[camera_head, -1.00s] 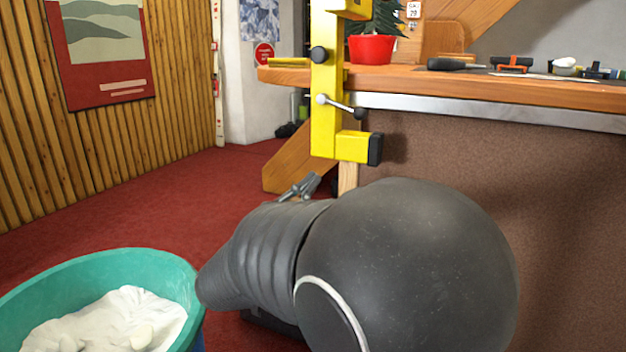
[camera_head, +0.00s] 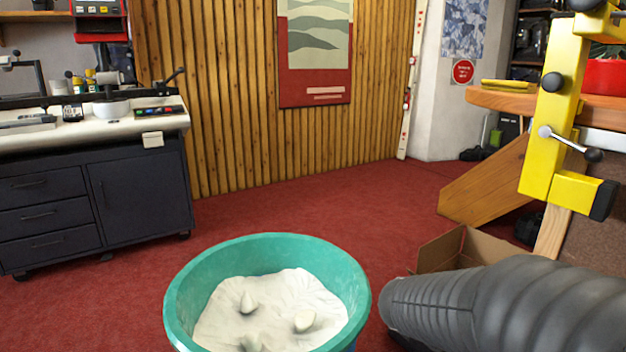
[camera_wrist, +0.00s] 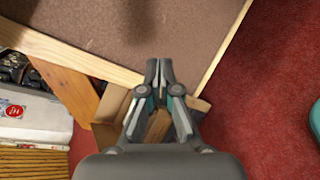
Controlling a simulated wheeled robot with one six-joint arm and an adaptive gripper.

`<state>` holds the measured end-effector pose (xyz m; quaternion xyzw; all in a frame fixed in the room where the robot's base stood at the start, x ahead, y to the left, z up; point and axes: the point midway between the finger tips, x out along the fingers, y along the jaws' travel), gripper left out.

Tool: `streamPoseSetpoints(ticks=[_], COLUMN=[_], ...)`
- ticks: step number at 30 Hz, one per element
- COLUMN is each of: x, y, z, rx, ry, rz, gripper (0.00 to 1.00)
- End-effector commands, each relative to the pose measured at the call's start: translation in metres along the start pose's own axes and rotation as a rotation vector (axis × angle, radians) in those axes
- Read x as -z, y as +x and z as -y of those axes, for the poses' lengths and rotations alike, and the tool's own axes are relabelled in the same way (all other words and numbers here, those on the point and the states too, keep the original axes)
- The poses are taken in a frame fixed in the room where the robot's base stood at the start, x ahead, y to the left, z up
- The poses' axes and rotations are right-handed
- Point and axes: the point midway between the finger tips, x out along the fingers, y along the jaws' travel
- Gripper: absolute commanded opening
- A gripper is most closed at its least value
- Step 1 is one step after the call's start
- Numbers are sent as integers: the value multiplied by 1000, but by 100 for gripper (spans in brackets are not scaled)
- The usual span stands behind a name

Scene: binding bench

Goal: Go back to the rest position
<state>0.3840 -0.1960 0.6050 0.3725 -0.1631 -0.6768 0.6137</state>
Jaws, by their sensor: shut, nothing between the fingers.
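My gripper (camera_wrist: 159,72) shows in the wrist view with its two fingertips together and nothing between them. It points toward the brown panel with a pale wooden edge, and a cardboard box (camera_wrist: 108,118) lies behind the fingers. In the head view my grey arm fills the lower right corner, and the gripper itself is hidden there.
A teal tub (camera_head: 180,290) with white cloth-like contents stands in front. A cardboard box (camera_head: 440,252) sits beside my arm. The yellow clamp (camera_head: 553,110) hangs at the bench (camera_head: 500,98) on the right. A dark cabinet (camera_head: 140,200) stands left. Red carpet between is clear.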

Motion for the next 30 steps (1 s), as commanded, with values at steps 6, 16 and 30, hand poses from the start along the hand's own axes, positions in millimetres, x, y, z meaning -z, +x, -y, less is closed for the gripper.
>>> streamPoseSetpoints(ticks=[6,16,30], x=[6,6,-65], y=[-30,-132,-212], z=[62,92,51], rx=[348,833,1029], ry=[225,671,999], rz=[-229,-590,-879], gripper=[0,0,0])
